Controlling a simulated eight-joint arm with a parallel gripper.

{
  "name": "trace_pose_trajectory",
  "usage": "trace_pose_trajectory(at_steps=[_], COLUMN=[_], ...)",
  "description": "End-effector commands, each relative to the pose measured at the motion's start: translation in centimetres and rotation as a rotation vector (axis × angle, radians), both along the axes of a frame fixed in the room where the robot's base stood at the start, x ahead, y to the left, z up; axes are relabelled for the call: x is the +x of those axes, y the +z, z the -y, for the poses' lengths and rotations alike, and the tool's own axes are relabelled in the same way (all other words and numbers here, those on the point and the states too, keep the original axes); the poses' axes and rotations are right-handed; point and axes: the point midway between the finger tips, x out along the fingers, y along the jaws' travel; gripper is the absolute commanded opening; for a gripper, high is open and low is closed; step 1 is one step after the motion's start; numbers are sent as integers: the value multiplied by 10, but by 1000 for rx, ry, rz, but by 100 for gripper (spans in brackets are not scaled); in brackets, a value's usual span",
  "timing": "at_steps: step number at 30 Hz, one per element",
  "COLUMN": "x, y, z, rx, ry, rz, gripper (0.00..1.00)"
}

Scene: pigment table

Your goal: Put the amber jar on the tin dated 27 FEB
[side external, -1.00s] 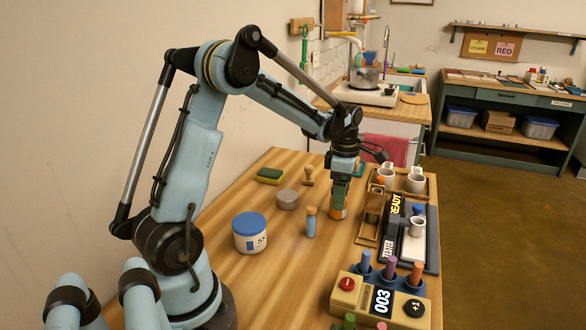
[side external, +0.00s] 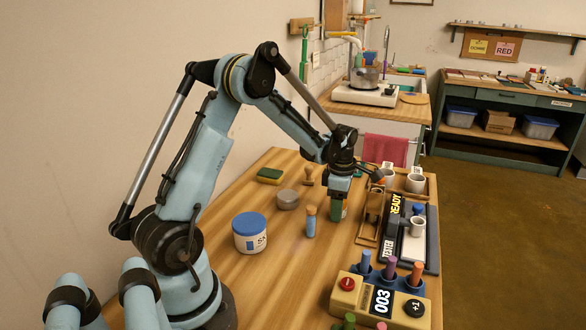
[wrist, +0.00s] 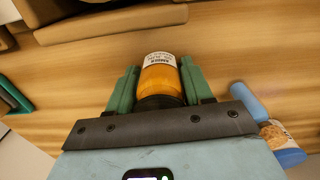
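The amber jar (wrist: 160,80) stands between the two green fingers of my gripper (wrist: 155,88) in the wrist view, its white label facing up in the picture. The fingers lie close along both sides; I cannot tell whether they press on it. In the side view my gripper (side external: 337,211) is low over the table and hides most of the jar. A round grey tin (side external: 288,200) stands to the left of the gripper. No date is readable on it, and I see no 27 FEB marking anywhere.
A counter box marked 003 (side external: 347,299) is in front. Bare table lies left of the vial.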

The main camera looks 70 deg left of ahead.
Motion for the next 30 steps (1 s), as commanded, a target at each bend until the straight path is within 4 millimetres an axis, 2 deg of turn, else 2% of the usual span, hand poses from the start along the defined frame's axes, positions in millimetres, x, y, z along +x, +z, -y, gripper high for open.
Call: trace_pose_trajectory(at_steps=[1, 6, 17, 20, 24, 30], x=[0, 0, 0, 0, 0, -6], y=[0, 0, 8, 19, 44, 70], z=[0, 0, 0, 0, 0, 49], rx=[0, 0, 0, 0, 1, 1], ry=[0, 0, 0, 0, 0, -6], rz=[0, 0, 0, 0, -1, -1], gripper=[33, 11, 11, 11, 11, 10])
